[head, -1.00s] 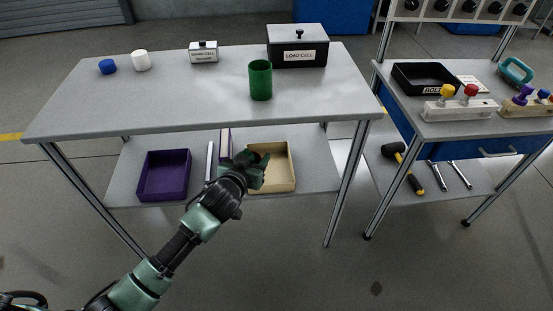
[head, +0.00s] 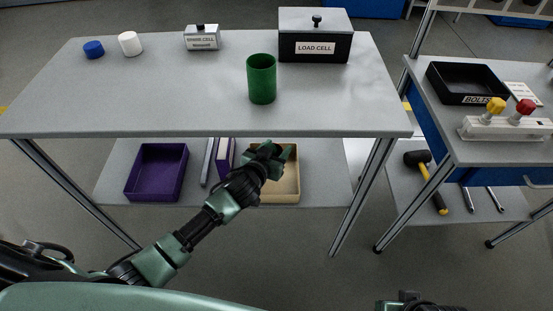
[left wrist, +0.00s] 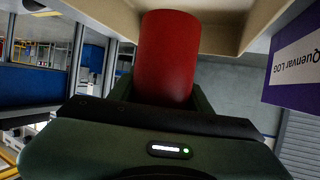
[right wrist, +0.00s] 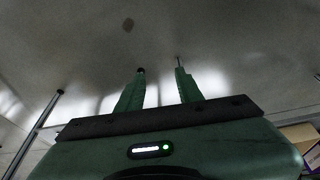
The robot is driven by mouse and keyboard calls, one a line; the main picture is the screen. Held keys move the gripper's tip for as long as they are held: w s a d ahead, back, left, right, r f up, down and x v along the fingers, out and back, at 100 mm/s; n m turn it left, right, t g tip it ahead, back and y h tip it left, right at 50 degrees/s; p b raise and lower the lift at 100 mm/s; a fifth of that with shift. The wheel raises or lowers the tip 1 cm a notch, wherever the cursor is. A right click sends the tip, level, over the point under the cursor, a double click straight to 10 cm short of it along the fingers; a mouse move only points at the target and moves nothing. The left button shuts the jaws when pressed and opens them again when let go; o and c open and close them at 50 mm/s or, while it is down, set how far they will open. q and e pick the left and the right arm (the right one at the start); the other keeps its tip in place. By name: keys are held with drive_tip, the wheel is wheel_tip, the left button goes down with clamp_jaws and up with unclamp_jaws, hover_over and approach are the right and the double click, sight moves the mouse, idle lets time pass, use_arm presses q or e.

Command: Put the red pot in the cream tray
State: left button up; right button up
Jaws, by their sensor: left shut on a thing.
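The red pot (left wrist: 168,58) is between the fingers of my left gripper in the left wrist view, which looks upside down. My left gripper (head: 270,155) is shut on it. In the head view the gripper is over the cream tray (head: 292,188) on the lower shelf and hides the pot. Cream tray walls (left wrist: 222,30) show around the pot's far end in the left wrist view; whether the pot touches the tray floor I cannot tell. My right gripper (right wrist: 160,78) is open and empty, well away from the tray.
The tabletop (head: 180,90) overhangs the lower shelf close above my left gripper. A purple-and-white binder (head: 225,155) and a purple tray (head: 157,172) are left of the cream tray. A green pot (head: 262,80) stands on the tabletop. A table leg (head: 360,195) is at right.

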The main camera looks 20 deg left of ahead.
use_arm(q)
drive_tip(key=shift+f, duration=0.3)
wheel_tip(320, 180, down, 2)
drive_tip(key=shift+f+b, duration=0.15)
drive_tip(key=shift+b, duration=0.5)
drive_tip(key=shift+f, duration=0.55)
drive_tip(key=shift+r, duration=0.1)
use_arm(e)
drive_tip(key=shift+v, duration=1)
drive_tip(key=shift+s+d, duration=0.1)
drive_tip(key=shift+s, duration=0.05)
use_arm(q)
drive_tip(key=shift+f, duration=0.2)
drive_tip(key=o, duration=1.4)
use_arm(e)
drive_tip(key=shift+f, duration=0.15)
